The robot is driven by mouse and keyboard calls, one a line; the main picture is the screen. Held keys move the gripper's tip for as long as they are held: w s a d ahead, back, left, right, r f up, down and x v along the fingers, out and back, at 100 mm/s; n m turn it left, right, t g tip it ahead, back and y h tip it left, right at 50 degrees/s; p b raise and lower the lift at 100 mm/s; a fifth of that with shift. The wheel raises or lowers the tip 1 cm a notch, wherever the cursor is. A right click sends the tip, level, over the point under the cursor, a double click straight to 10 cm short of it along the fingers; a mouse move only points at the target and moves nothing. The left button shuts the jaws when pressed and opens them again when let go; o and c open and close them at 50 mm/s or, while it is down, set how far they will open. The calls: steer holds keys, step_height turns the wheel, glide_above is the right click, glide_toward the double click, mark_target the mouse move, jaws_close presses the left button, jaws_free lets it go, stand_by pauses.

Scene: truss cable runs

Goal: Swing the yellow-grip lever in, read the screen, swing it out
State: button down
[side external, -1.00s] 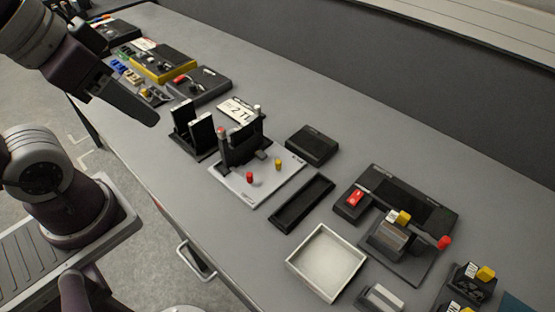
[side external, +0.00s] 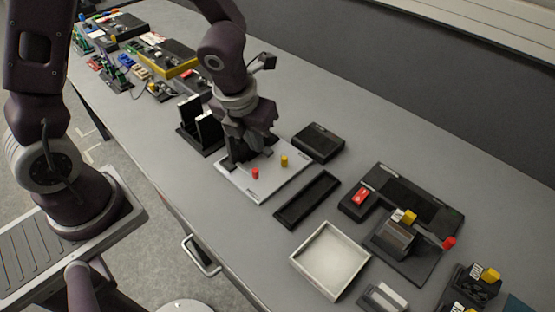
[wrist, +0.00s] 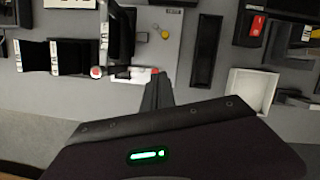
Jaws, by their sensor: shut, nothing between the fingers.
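A pale board (side external: 240,179) carries a short yellow grip (side external: 284,160) and a short red grip (side external: 255,173). In the wrist view the board (wrist: 176,22) shows the yellow grip (wrist: 165,35) beside a black upright frame (wrist: 122,30), and a white-and-red part (wrist: 140,75) near its front edge. My gripper (side external: 262,148) is over the board's rear part, hiding most of the frame. No readable screen is clear.
A black box (side external: 318,142) stands behind the board, and a long black tray (side external: 307,200) lies to its right. Two black upright holders (side external: 195,125) stand to the left. A white open tray (side external: 330,262) and a dark device with a red switch (side external: 361,196) are further right.

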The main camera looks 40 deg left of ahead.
mark_target(284, 157)
steer(key=shift+w+d+f+m, duration=0.1)
steer(key=shift+d+f+m, duration=0.45)
steer(key=shift+f+m, duration=0.35)
steer(key=x, duration=1)
steer(key=shift+d+f, duration=0.1)
steer(key=w, duration=0.2)
steer(key=shift+w+a, duration=0.2)
steer(key=shift+w, duration=0.05)
steer(key=shift+w+a, duration=0.1)
steer(key=shift+w, duration=0.5)
